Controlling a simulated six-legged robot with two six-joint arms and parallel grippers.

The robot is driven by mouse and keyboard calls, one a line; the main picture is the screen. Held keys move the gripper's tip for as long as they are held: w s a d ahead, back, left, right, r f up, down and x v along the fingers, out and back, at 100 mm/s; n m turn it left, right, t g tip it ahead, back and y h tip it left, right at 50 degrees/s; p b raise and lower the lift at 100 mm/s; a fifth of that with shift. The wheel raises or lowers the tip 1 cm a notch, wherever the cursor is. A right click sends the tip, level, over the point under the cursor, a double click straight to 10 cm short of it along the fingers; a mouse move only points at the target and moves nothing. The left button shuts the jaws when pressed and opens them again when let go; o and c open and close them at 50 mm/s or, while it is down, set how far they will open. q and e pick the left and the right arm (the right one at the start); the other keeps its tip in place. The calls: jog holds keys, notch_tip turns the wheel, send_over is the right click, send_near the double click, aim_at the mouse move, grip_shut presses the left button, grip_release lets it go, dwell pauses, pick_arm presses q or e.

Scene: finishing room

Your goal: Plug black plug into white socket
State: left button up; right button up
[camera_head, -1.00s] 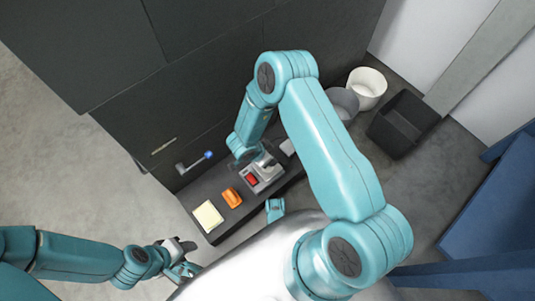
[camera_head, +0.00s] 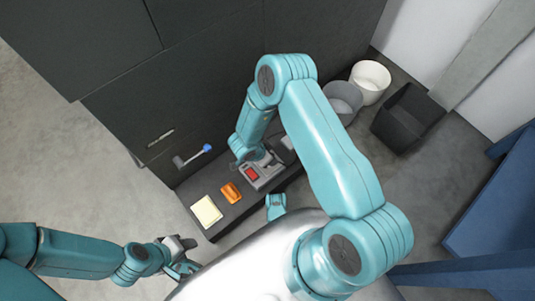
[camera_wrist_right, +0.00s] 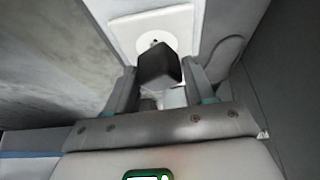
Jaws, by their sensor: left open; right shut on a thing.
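In the right wrist view, the black plug (camera_wrist_right: 158,68) sits between the fingers of my right gripper (camera_wrist_right: 160,82), which is shut on it. The white socket (camera_wrist_right: 178,22) is a square plate with a round recess just beyond the plug. A dark hole shows in the recess above the plug's top edge. The plug covers part of the recess, and I cannot tell whether they touch. In the head view, my right gripper (camera_head: 268,160) is partly hidden by its arm, over the dark ledge. My left gripper (camera_head: 188,256) is open and empty at lower left.
The dark ledge (camera_head: 222,222) carries a cream pad (camera_head: 206,211), an orange item (camera_head: 231,193) and a grey box with a red top (camera_head: 252,174). A blue-tipped lever (camera_head: 194,156) stands by the dark cabinet. Bins (camera_head: 407,118) stand at right.

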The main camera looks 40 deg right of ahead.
jog(key=shift+f+b, duration=0.3)
jog(key=shift+f, duration=0.3)
dwell(1.1)
jog(key=o, duration=0.6)
jog(key=shift+c, duration=0.2)
jog(key=o, duration=1.1)
